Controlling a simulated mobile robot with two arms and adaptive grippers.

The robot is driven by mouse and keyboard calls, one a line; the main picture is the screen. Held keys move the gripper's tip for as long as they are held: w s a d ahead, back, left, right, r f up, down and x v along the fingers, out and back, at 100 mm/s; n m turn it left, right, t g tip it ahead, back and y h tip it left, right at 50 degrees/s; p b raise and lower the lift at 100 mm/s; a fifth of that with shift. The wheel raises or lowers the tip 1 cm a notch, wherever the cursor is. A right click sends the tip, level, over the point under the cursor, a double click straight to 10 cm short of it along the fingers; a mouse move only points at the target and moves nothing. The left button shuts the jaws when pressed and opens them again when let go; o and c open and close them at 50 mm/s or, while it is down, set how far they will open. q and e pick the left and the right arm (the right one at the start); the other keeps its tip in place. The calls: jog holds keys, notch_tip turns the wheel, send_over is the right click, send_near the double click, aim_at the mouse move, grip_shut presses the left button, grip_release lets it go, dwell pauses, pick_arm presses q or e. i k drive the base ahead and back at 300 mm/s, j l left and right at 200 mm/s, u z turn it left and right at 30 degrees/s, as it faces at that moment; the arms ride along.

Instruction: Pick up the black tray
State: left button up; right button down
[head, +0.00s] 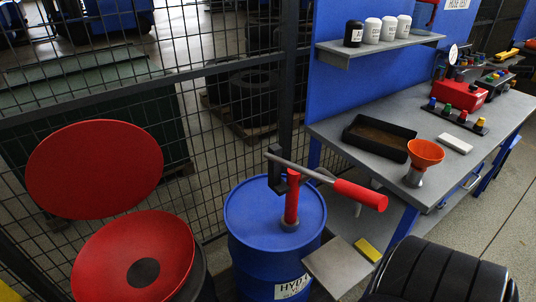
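The black tray (373,150) lies on the grey workbench top (330,127), near its left end. It is shallow and rectangular, with a brownish floor inside. I cannot tell whether the brown is a liquid or the tray's own bottom. Nothing touches the tray from above. Neither my left nor my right gripper shows in the head view.
An orange funnel (425,152) stands close to the tray's right. A white block (455,143) and a red box (460,95) are farther right. A blue drum (262,250) with a red-handled pump (360,195) stands before the bench. A shelf (380,44) with containers hangs above.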

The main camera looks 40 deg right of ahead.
aim_at(389, 140)
jog(key=z, duration=2.3)
jog(key=u, duration=2.05)
jog(key=z, duration=2.05)
jog(key=i+l, duration=0.15)
jog(key=l, duration=0.25)
jog(key=i+l+u, duration=0.1)
jog(key=l, duration=0.3)
jog(key=i+l, duration=0.15)
jog(key=l, duration=0.3)
jog(key=i+l+u, duration=0.1)
jog(key=l, duration=0.3)
